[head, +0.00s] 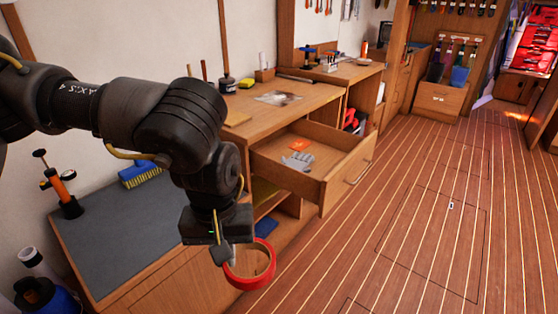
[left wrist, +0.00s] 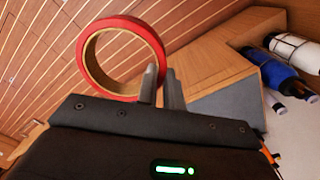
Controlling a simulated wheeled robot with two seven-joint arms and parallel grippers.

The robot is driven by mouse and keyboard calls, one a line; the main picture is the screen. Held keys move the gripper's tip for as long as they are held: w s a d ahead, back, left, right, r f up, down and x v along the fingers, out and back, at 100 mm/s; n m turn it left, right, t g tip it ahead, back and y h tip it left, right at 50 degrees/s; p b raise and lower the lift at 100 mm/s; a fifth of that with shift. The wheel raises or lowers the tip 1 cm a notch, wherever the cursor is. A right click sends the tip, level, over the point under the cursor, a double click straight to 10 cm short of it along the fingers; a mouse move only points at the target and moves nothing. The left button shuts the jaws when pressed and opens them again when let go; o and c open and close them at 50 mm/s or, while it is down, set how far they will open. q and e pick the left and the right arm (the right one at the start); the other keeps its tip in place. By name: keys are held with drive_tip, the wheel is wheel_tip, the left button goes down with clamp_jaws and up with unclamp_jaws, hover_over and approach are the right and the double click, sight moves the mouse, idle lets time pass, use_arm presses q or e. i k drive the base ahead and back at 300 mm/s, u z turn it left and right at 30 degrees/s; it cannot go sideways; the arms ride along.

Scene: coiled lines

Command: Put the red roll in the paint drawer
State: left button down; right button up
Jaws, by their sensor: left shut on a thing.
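A red roll (head: 264,277), a ring with a tan inner side, hangs from my left gripper (head: 226,254) in the head view, in front of the cabinet and above the floor. In the left wrist view the red roll (left wrist: 157,42) has its rim between the fingertips of my left gripper (left wrist: 160,82), which is shut on it. An open wooden drawer (head: 352,158) stands out from the workbench, to the upper right of the gripper. Inside lie an orange piece (head: 300,145) and a grey item (head: 298,161). My right gripper is not in view.
A grey-topped cabinet (head: 120,230) at the left bears a blue brush (head: 140,174) and an orange tool (head: 60,188). The workbench top (head: 310,100) above the drawer holds several items.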

sight(334, 157)
drive_tip(key=i, duration=1.35)
drive_tip(key=z, duration=2.05)
